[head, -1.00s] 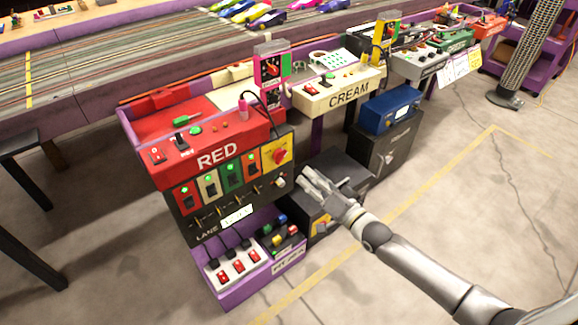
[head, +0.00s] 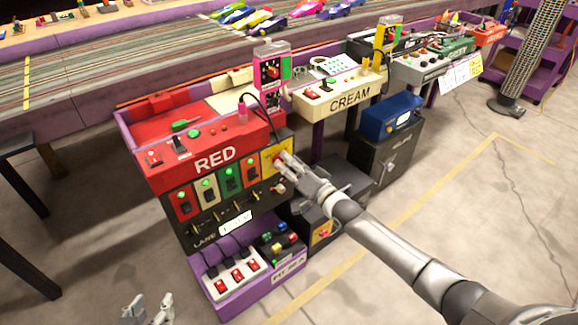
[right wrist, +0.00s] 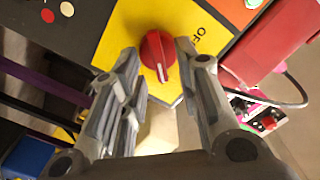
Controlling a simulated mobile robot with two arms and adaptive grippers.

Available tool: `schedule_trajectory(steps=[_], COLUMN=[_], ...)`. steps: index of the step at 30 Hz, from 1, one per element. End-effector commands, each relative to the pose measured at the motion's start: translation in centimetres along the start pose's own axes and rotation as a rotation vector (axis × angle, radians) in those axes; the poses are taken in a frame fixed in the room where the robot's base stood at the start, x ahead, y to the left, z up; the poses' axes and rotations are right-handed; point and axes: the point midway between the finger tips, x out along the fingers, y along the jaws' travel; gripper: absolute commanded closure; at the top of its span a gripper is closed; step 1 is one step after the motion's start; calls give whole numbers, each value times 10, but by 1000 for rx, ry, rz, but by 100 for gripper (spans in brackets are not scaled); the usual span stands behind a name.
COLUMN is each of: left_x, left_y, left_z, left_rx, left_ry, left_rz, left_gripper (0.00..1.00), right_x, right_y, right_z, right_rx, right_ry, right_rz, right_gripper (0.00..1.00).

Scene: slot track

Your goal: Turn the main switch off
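The main switch is a red rotary knob (right wrist: 157,52) on a yellow plate (right wrist: 115,38) at the right end of the RED console's front. Its white pointer line points down in the right wrist view, away from the OFF lettering (right wrist: 198,36) at the right. My right gripper (head: 283,163) is open at the knob, one finger on each side. I cannot tell whether the fingers touch it. In the head view the fingers partly hide the knob and the yellow plate (head: 268,153). My left gripper (head: 148,309) is open and empty at the bottom edge, above the floor.
Lane switches with green lights (head: 228,171) are left of the plate. A purple tray (head: 226,291) with a power strip stands below. A pink-and-black post (head: 271,72) and a cable rise above the plate. A blue box (head: 391,117) on a dark cabinet stands right.

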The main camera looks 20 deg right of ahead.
Motion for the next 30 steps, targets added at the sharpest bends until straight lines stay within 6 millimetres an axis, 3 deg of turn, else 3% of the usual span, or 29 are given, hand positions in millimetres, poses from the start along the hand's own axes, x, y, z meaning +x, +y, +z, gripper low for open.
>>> schedule_trajectory(steps=[10,17,26,30], left_x=[0,1,0,-3], left_y=[0,0,0,-1], left_z=[-3,-3,-2,8], left_rx=[0,0,0,-1], left_ry=[15,15,8,-46], left_rz=[1,1,0,-2], left_gripper=[60,60,60,60], right_x=[2,2,2,2], right_y=[0,0,0,-1], right_z=[0,0,0,0], right_rx=[0,0,-9,-47], right_ry=[-1,-1,-1,-1], right_rz=[0,0,1,1], right_gripper=[71,100,100,100])
